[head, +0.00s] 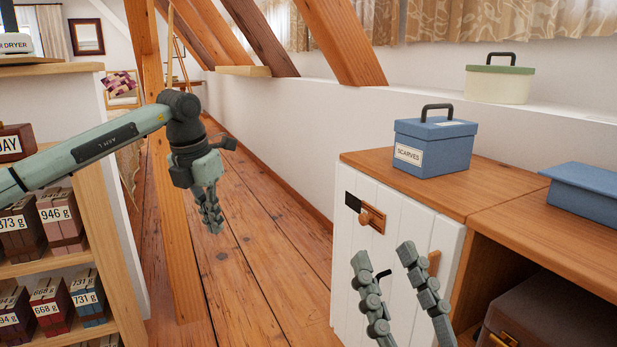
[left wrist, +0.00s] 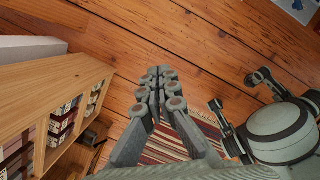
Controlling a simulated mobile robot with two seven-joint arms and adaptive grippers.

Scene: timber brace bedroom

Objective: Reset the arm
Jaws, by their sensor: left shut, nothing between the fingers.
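My left arm (head: 110,143) reaches in from the left in the head view. Its gripper (head: 215,229) hangs downward over the wooden floor, beside a timber post. In the left wrist view the left fingers (left wrist: 160,72) are together, with nothing between them. My right gripper (head: 383,253) points up at the lower right of the head view, in front of the white cabinet door. Its two fingers are spread apart and empty. The right gripper also shows in the left wrist view (left wrist: 238,88), with its fingers apart.
A shelf (head: 57,265) with labelled boxes stands close at the left. The wooden cabinet (head: 400,185) at the right carries a blue scarves box (head: 434,148) and a second blue box (head: 588,193). A timber post (head: 168,235) stands beside my left gripper. The floor (head: 250,255) between is clear.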

